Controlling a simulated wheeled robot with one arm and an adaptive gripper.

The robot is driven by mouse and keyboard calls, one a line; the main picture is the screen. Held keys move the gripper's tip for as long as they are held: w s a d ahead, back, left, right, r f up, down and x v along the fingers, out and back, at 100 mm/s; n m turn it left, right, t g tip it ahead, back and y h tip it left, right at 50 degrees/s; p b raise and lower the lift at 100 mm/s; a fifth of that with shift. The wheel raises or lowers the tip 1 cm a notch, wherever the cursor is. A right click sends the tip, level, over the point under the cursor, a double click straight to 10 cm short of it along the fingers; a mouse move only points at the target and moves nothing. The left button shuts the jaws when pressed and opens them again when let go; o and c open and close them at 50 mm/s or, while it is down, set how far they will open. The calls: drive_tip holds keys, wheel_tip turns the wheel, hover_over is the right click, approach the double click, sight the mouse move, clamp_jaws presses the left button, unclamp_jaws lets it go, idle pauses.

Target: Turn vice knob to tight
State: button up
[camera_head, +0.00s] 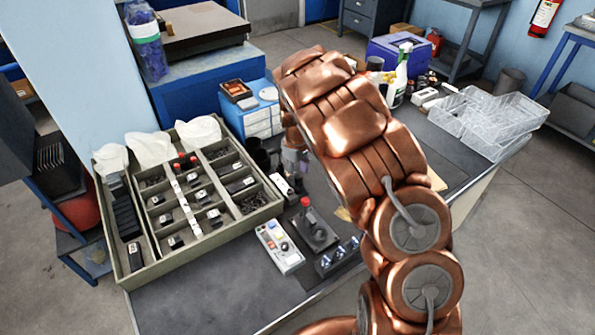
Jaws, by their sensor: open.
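My copper-coloured arm reaches from the lower right over the bench. My gripper (292,163) hangs at its far end, small and partly hidden by the arm, above the bench to the right of the sorting tray. It is open, with nothing visible between its fingers. A black device with a red-topped knob (306,202) stands on the bench just below the gripper in the picture. Small dark knobs (340,256) with bright tops sit in front of it. I cannot tell for sure which part is the vice knob; the arm hides part of the bench.
A compartment tray (193,250) with electrodes and white bags fills the left of the bench (195,303). A white control box (279,247) stands beside the black device. Clear wire-like baskets (490,120), a spray bottle (399,76) and a purple box (397,50) stand at the back right.

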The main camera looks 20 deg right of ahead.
clamp_jaws()
idle(0.5)
